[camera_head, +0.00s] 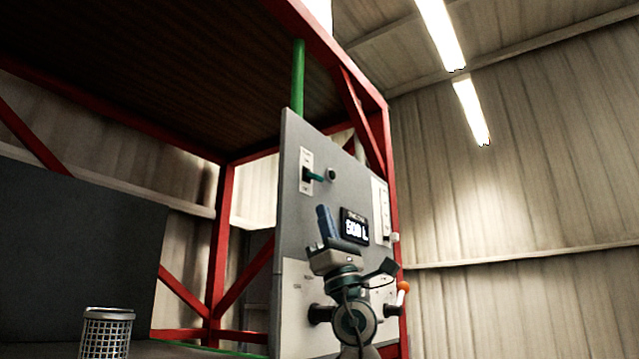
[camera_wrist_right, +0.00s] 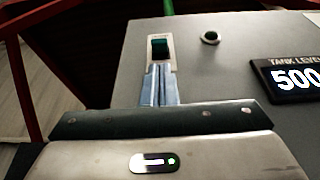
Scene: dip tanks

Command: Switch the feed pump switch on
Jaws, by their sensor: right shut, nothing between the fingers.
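A grey control panel (camera_head: 300,220) stands in front of me. On its upper left is a pale plate with a dark switch (camera_head: 307,173) that has a green part; its label is too small to read. In the right wrist view the green switch (camera_wrist_right: 160,47) sits just beyond my fingertips. My right gripper (camera_head: 324,212) is shut and empty, its blue fingers pointing up at the panel. In the wrist view the fingertips (camera_wrist_right: 160,68) are just below the switch; I cannot tell whether they touch it. My left gripper is out of view.
A round dark button (camera_head: 331,174) is right of the switch. A tank level display (camera_head: 355,227) reads 500. An orange-tipped lever (camera_head: 403,287) is at the lower right. Red frame posts (camera_head: 220,240) stand behind. A mesh basket (camera_head: 107,332) is at the lower left.

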